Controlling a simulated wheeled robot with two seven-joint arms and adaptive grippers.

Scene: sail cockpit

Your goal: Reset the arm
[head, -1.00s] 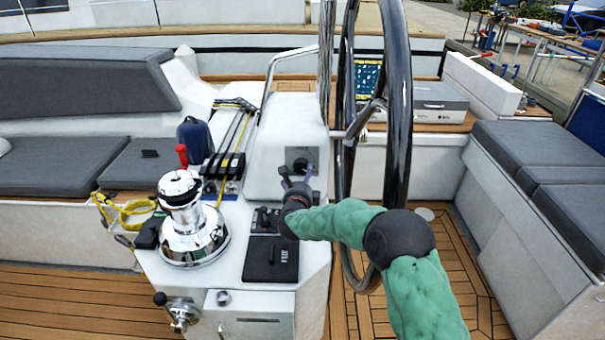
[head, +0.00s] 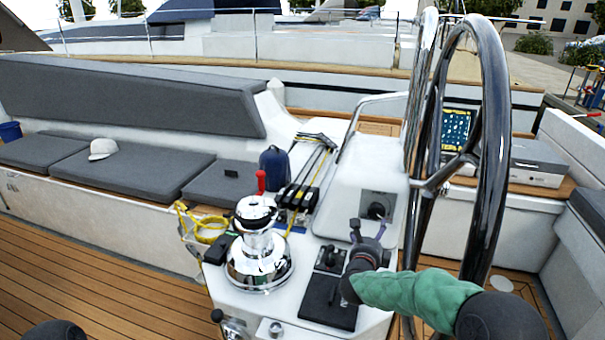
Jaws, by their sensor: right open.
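My right gripper (head: 367,229) is in the middle right of the head view, at the end of my green-sleeved right arm. Its two fingers stand apart and point up and away, with nothing seen between them. It is over the white console (head: 375,320), in front of the panel with a dark round knob (head: 376,210). I cannot tell whether it touches the panel. My left gripper is not seen; only a dark rounded part shows at the bottom left edge.
A chrome winch (head: 258,258) stands on the console, left of my gripper. The large steering wheel (head: 495,150) rises close to my right arm. A yellow rope (head: 205,228) lies by the grey seat cushions (head: 140,170). Open wooden deck (head: 90,270) lies at left.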

